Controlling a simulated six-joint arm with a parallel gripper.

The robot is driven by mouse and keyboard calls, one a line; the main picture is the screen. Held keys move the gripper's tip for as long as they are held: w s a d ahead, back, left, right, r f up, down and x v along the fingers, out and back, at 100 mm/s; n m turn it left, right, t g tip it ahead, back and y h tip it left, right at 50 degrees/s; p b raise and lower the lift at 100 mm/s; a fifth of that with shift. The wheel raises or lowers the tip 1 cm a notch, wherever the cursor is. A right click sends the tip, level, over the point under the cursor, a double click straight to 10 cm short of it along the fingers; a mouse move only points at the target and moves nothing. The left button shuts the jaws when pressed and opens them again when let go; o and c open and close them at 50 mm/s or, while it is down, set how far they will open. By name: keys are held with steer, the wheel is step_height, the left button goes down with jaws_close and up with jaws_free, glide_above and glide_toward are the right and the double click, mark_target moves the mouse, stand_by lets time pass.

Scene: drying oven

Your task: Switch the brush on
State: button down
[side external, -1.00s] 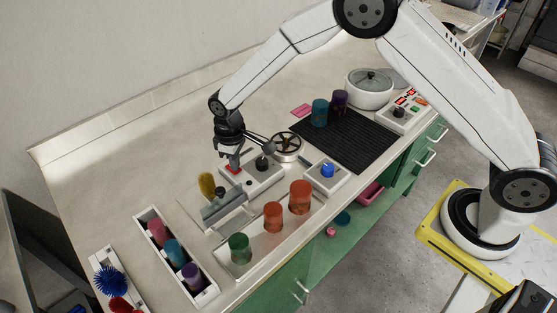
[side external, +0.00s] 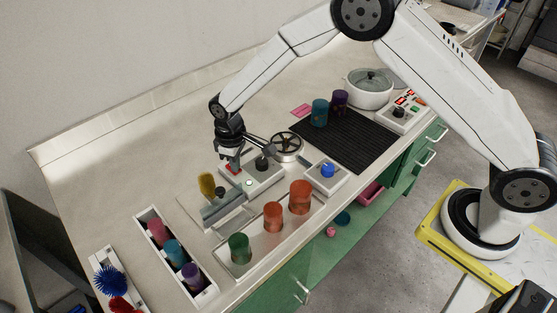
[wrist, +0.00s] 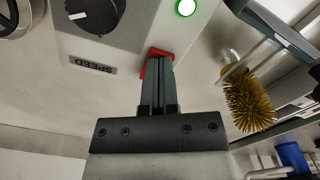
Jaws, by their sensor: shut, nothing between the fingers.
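The yellow bottle brush (side external: 206,185) stands in a grey fixture on the bench and also shows at the right of the wrist view (wrist: 250,102). Beside it is a white control box (side external: 272,178) with a black SPEED knob (wrist: 97,14), a red button (wrist: 151,54) and a round lamp (wrist: 187,7) lit green. My gripper (wrist: 159,62) is shut and empty, pointing down with its fingertips at the red button and partly covering it. The lamp also shows in the side view (side external: 249,183).
A box with a blue knob (side external: 327,170) and a handwheel (side external: 287,146) stand nearby. Orange beakers (side external: 301,197) and a green one (side external: 239,248) stand in front. A rack (side external: 150,222) of coloured containers is at left, a black mat (side external: 350,143) at right.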

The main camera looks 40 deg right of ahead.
steer(key=shift+r, duration=3.45)
steer(key=shift+s+d+r, duration=0.25)
steer(key=shift+d, duration=0.2)
steer(key=s+d+r+m+t, duration=0.1)
steer(key=s+d+r+m, duration=0.1)
steer(key=s+d, duration=0.5)
steer(key=s+d+r+m+t, duration=0.1)
steer(key=s+d+m, duration=0.3)
steer(key=s+d, duration=0.4)
steer(key=s+r, duration=0.1)
steer(key=s, duration=0.4)
steer(key=shift+s+r+t, duration=0.25)
steer(key=shift+t, duration=0.05)
